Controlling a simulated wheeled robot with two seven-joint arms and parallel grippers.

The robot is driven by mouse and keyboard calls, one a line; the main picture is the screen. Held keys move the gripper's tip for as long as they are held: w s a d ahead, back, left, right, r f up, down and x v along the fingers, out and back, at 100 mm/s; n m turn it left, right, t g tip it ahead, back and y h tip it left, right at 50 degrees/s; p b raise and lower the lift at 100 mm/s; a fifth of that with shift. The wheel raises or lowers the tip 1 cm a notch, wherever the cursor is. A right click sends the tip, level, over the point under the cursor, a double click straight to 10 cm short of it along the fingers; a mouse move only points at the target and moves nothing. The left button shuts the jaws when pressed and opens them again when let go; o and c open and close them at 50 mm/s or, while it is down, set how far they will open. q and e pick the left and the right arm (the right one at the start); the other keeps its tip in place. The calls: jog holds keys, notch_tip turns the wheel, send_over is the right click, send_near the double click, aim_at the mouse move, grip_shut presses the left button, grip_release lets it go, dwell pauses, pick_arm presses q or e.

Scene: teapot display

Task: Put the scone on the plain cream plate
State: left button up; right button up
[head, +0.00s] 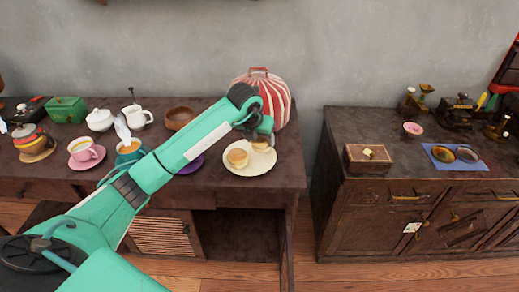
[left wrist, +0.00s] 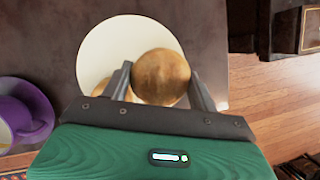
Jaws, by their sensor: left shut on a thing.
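The plain cream plate (head: 262,170) lies at the right end of the left table, with a round golden scone (head: 237,157) on its left part. My left gripper (head: 262,137) reaches over the plate's back right part, shut on another scone (head: 260,146). In the left wrist view this held scone (left wrist: 160,77) sits between both fingers, in front of the plate (left wrist: 100,50). I cannot tell whether it touches the plate. A brown bit of the other scone (left wrist: 104,86) shows beside one finger. My right gripper is not in view.
A red-and-white striped cosy (head: 278,98) stands behind the plate. A purple saucer (head: 191,165) is left of it, partly behind my arm. A pink cup (head: 84,150), an orange-filled cup (head: 128,146) and a wooden bowl (head: 178,116) stand further left. A gap separates the right cabinet (head: 345,203).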

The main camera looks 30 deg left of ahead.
aim_at(260, 148)
pick_arm(q)
jog(key=shift+f, duration=2.25)
jog(key=shift+f, duration=0.15)
jog(key=o, duration=1)
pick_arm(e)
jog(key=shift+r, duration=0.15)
pick_arm(q)
jog(key=shift+r, duration=0.3)
jog(key=v, duration=1.1)
jog(key=shift+s+r, duration=0.15)
jog(key=shift+r, duration=0.2)
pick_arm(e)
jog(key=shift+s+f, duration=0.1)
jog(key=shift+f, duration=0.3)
